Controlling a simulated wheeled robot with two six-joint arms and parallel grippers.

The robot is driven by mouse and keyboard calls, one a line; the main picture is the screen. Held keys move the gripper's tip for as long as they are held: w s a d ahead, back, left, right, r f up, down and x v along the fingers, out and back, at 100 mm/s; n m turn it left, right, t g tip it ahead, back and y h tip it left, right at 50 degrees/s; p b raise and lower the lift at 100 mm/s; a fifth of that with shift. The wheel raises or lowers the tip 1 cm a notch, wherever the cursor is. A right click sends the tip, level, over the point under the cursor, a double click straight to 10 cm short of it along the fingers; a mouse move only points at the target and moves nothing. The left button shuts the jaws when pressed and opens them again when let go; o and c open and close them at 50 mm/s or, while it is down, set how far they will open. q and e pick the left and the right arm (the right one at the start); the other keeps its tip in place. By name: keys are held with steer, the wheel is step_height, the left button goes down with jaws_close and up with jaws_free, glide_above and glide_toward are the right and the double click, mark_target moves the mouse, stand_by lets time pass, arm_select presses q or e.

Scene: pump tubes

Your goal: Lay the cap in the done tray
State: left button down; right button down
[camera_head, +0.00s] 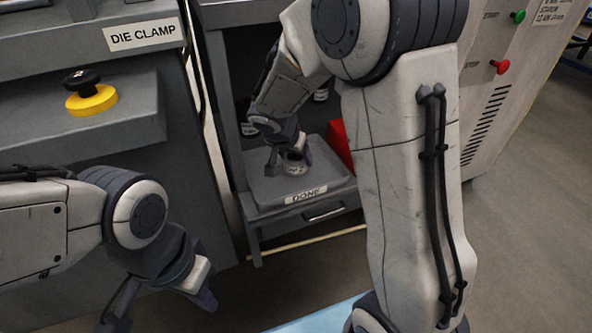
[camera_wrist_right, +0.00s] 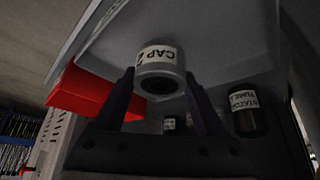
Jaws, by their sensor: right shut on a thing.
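The cap (camera_wrist_right: 160,66) is a short pale cylinder with a "CAP" label and a dark round opening. My right gripper (camera_wrist_right: 158,84) is shut on it, one dark finger on each side. In the head view the cap (camera_head: 296,168) is low over the middle of the grey done tray (camera_head: 330,180), partly hidden by my right gripper (camera_head: 288,158). I cannot tell whether it touches the tray floor. My left gripper (camera_head: 162,302) is at the lower left, fingers spread and empty, away from the tray.
A red block-like bin (camera_head: 340,144) stands right beside the tray. Labelled tubes (camera_wrist_right: 245,110) are on the shelf behind it. A die clamp bench with a black and yellow button (camera_head: 90,94) is at the left.

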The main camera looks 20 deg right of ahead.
mark_target(295, 166)
steer(key=shift+f+b, duration=1.1)
steer(key=shift+f, duration=0.85)
steer(key=shift+f, duration=0.15)
jaws_free()
steer(key=shift+s+a+r, duration=0.1)
steer(key=shift+r, duration=0.45)
steer(key=p+v, duration=0.5)
steer(key=v, duration=0.6)
steer(key=s+a+n+g+y, duration=0.1)
steer(key=s+a+n, duration=0.2)
steer(key=s+n, duration=0.2)
steer(key=s+a+n+g+y, duration=0.2)
steer(key=s+a+n, duration=0.2)
steer(key=s, duration=0.7)
steer(key=s+a+n+g+y, duration=0.1)
steer(key=s+a+n+y, duration=0.1)
steer(key=s+a+n, duration=0.2)
steer(key=s+n, duration=0.3)
steer(key=s, duration=0.2)
steer(key=shift+a, duration=0.25)
